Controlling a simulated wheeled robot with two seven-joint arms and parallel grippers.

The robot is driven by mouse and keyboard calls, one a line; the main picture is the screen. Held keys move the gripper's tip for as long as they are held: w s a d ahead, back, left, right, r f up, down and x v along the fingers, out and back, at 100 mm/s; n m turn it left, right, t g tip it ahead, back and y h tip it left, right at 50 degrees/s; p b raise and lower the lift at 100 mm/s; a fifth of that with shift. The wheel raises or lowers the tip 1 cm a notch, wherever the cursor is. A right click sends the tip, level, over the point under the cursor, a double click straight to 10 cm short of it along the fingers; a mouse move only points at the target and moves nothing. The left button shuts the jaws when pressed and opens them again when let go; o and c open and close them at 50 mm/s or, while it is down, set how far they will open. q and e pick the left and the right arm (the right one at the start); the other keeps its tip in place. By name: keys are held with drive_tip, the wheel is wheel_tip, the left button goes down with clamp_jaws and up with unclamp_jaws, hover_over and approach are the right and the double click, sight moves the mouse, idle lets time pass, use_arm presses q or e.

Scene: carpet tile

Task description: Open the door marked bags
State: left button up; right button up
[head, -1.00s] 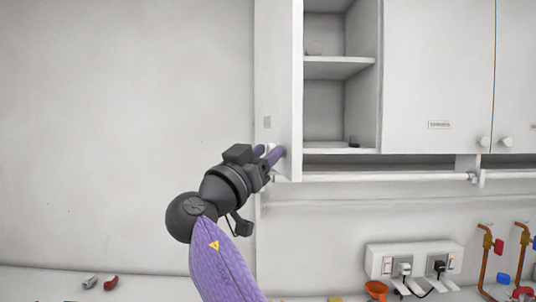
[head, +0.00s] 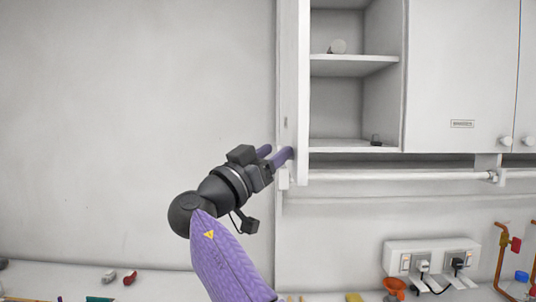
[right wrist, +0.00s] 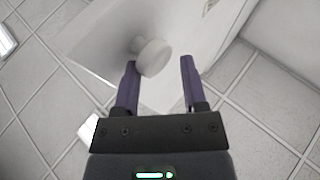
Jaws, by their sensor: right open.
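The cabinet door (head: 289,75) at the left of the open shelves stands swung out, seen nearly edge-on in the head view. I cannot read any marking on it. In the right wrist view, the white door panel (right wrist: 100,45) carries a round pale knob (right wrist: 152,57). My right gripper (head: 278,156) is at the door's lower end. It also shows in the right wrist view (right wrist: 159,66), with its two purple fingers apart and the knob near the left finger. I cannot tell whether they touch. My left gripper is not in view.
The open cabinet holds a shelf (head: 350,66) with a small round object (head: 338,46). A closed labelled door (head: 455,80) is to the right. A pipe (head: 400,177) runs under the cabinets. Sockets (head: 430,258) and an orange funnel (head: 394,286) are below. The left wall is bare.

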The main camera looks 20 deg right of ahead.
drive_tip(key=shift+o, duration=1.1)
drive_tip(key=shift+w+d+f, duration=0.2)
drive_tip(key=shift+w+d, duration=0.05)
drive_tip(key=shift+w, duration=0.15)
drive_tip(key=shift+o, duration=1.1)
drive_tip(key=shift+d+f, duration=0.1)
drive_tip(key=shift+a, duration=0.25)
drive_tip(key=b+v, duration=0.4)
drive_tip(key=v, duration=0.5)
drive_tip(key=shift+s+a+b, duration=0.2)
drive_tip(key=shift+a+b, duration=0.15)
drive_tip(key=shift+f, duration=0.1)
